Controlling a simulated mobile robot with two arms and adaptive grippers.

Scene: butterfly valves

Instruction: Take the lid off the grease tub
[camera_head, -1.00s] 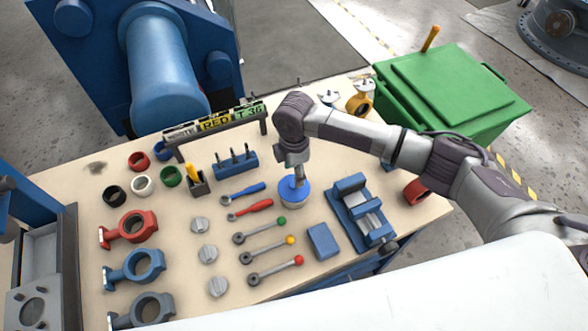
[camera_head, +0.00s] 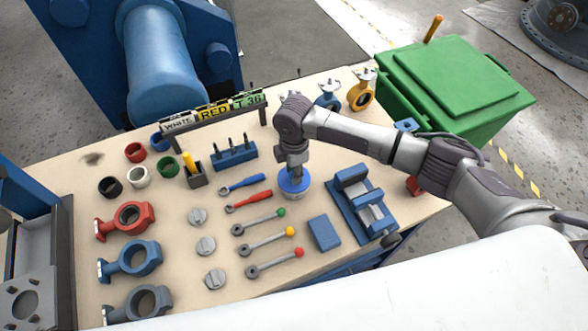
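The grease tub (camera_head: 295,197) stands upright on the workbench, left of the blue vise. It is a small pale round tub. Its blue lid (camera_head: 286,187) is on top of it. My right gripper (camera_head: 294,176) points straight down over the middle of the lid, with its tip at or very near the lid. The fingers are small and partly merged with the lid, so I cannot tell whether they are open or shut, or whether they touch it. My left gripper is not in view.
A blue vise (camera_head: 362,205) and a blue block (camera_head: 324,233) stand close by on the right. Red- and blue-handled wrenches (camera_head: 248,201) lie left of the tub. A sign rack (camera_head: 213,116) and a green bin (camera_head: 449,87) stand farther back.

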